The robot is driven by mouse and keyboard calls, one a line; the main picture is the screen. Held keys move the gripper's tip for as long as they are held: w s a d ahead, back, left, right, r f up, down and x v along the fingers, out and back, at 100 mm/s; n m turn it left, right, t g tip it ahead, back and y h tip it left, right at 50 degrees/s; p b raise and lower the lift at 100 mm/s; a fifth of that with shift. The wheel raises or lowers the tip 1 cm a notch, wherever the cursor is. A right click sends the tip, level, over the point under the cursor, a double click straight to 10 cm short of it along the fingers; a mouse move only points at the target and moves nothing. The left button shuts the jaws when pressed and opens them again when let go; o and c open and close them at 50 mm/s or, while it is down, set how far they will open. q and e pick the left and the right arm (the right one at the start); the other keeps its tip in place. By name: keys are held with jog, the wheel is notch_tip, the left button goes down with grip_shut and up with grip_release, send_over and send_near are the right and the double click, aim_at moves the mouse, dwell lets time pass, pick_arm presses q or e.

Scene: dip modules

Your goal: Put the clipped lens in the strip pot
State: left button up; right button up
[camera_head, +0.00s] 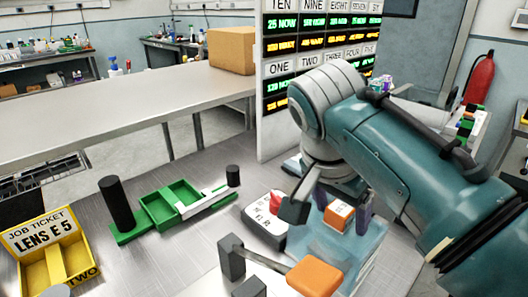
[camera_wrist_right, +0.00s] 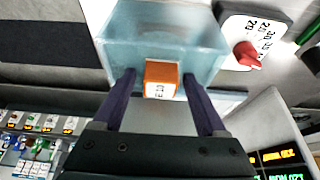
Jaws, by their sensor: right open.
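An orange block (camera_head: 339,214) with a white label stands at the pale blue translucent tank (camera_head: 335,247), below my right gripper (camera_head: 342,205). The wrist view shows the same block (camera_wrist_right: 161,82) between the two dark purple fingers of the right gripper (camera_wrist_right: 161,88), with a gap on each side. The fingers are open. The tank also shows in the wrist view (camera_wrist_right: 125,35). I cannot make out a lens on the block; anything below it is blurred by the tank. No pot is readably marked as strip.
A white timer with a red knob (camera_head: 277,201) stands left of the tank. A green tray (camera_head: 172,203), a black cylinder (camera_head: 117,203) and a yellow job-ticket holder (camera_head: 52,250) lie farther left. An orange pad on a handle (camera_head: 315,277) is in front. A sign board (camera_head: 290,130) rises behind.

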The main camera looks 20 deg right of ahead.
jog(key=v, duration=0.9)
jog(key=shift+r+p, duration=0.3)
jog(key=shift+p, duration=0.1)
jog(key=shift+a, duration=0.1)
